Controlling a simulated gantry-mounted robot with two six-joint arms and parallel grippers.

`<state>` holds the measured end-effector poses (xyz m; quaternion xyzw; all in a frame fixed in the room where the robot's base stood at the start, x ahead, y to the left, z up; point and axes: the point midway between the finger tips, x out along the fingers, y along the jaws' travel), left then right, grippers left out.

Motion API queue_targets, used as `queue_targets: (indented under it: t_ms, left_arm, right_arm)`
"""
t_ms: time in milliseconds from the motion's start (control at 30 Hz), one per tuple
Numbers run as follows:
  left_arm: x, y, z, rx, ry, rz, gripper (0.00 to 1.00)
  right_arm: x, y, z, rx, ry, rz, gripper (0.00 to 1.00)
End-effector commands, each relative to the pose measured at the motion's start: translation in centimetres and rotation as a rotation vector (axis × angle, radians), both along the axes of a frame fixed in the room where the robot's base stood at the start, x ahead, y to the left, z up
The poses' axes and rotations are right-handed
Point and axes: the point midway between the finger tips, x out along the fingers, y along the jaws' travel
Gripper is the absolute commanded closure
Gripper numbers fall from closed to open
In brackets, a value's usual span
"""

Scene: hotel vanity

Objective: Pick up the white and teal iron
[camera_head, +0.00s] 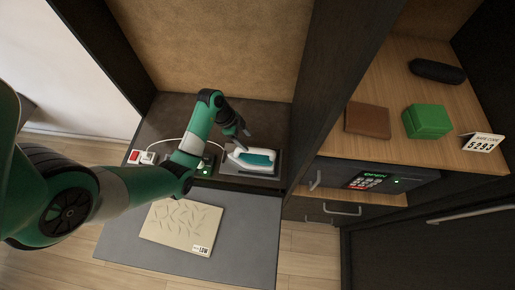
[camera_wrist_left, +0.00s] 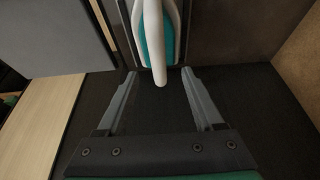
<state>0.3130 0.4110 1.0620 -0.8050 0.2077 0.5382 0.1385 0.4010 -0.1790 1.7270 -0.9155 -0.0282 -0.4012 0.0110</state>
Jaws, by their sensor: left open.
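The white and teal iron (camera_head: 251,159) rests on a grey stand on the dark vanity shelf in the head view. Its white handle shows at the top centre of the left wrist view (camera_wrist_left: 151,45). My left gripper (camera_head: 243,137) is just behind and above the left part of the iron. In the left wrist view my left gripper (camera_wrist_left: 162,76) is open, with one finger on each side of the end of the white handle and nothing held. The right gripper is not in view.
A red switch (camera_head: 134,156) and a white cord are left of the iron. A beige patterned panel (camera_head: 182,226) lies on the grey mat (camera_head: 255,215) in front. At right, a wooden counter (camera_head: 385,80) holds a brown box (camera_head: 368,120), a green box (camera_head: 427,121) and a black case (camera_head: 437,71).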

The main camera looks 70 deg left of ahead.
Motion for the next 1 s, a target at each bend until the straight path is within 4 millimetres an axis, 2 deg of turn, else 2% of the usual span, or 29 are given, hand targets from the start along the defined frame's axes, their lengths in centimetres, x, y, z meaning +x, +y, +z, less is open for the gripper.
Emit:
queue_targets:
  t_ms: [33, 100, 200, 400, 600, 700, 933, 967, 1000]
  left_arm:
    - [0.3, -0.3, -1.4, -0.002, 0.002, -0.002, 0.31]
    - [0.7, -0.5, -2.5, -0.001, 0.003, -0.002, 0.31]
    - [1.2, -0.7, -3.5, -0.001, 0.002, -0.002, 0.31]
    - [1.4, -0.9, -4.1, 0.000, 0.000, -0.001, 0.31]
    - [2.4, -1.8, -7.3, -0.001, 0.002, -0.003, 0.31]
    - [2.8, -2.0, -8.3, 0.000, 0.000, -0.002, 0.31]
    - [2.9, -2.1, -8.4, 0.000, 0.000, -0.001, 0.31]
    - [2.9, -2.1, -8.4, 0.000, 0.000, -0.001, 0.33]
    - [2.9, -2.1, -8.3, 0.000, 0.000, -0.001, 0.40]
  right_arm:
    - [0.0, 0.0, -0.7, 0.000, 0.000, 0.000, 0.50]
    - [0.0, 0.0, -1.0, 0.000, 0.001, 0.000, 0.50]
    - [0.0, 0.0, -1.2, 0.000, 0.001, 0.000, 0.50]
    - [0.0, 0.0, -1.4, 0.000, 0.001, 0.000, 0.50]
    - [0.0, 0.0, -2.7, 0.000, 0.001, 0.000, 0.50]
    - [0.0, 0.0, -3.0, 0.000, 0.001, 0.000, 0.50]
    - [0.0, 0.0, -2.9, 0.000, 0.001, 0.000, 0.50]
    - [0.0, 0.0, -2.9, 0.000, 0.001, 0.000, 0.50]
    - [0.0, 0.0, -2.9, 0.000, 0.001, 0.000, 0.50]
